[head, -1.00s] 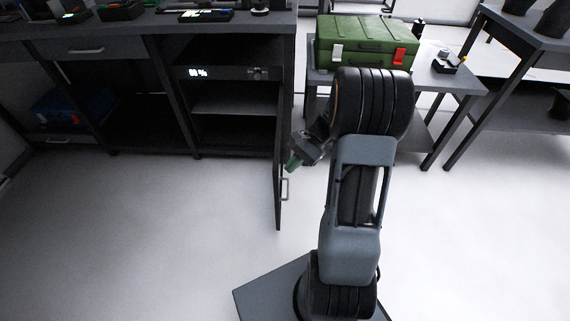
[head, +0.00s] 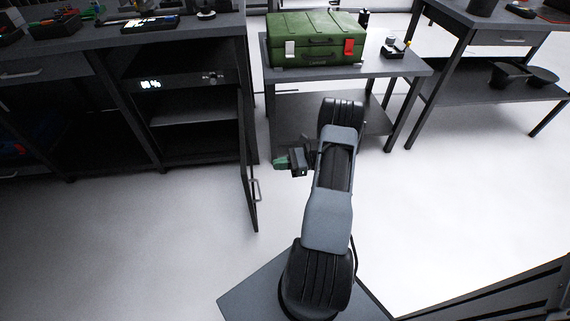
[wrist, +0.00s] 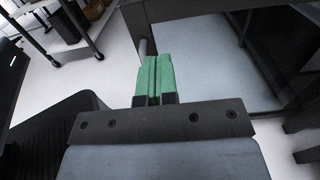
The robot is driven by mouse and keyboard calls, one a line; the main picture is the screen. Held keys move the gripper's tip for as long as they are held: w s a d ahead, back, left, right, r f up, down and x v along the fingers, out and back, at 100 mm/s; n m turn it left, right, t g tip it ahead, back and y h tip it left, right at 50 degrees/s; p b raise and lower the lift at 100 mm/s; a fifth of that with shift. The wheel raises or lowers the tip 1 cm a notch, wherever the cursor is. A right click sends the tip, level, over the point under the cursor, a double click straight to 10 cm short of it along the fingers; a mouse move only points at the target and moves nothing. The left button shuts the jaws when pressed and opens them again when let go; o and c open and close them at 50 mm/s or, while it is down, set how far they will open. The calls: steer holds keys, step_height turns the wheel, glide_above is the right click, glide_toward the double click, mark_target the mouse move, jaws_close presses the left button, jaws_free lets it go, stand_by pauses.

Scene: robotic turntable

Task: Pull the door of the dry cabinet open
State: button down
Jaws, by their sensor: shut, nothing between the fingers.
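The dry cabinet (head: 186,82) stands at the left with a lit display on its front strip, and its shelved inside shows. Its dark door (head: 246,165) stands swung out toward me, seen nearly edge-on, at the cabinet's right side. The door's handle (head: 256,190) is a pale bar on the door's right face. My gripper (head: 280,162) is right of the door, a little above the handle and apart from it in the picture. In the wrist view, its green fingers (wrist: 154,78) are pressed together with nothing between them. I cannot tell whether the grey bar beyond them is the handle.
A green case (head: 315,42) lies on a low table (head: 385,67) behind my arm. Another table (head: 470,80) with dark bowls on its shelf stands at the right. A dark edge (head: 500,295) crosses the lower right. The floor in front of the door is clear.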

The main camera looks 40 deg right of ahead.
steer(key=b+x, duration=0.1)
steer(key=x, duration=0.8)
steer(key=shift+b, duration=0.35)
steer(key=shift+r, duration=0.1)
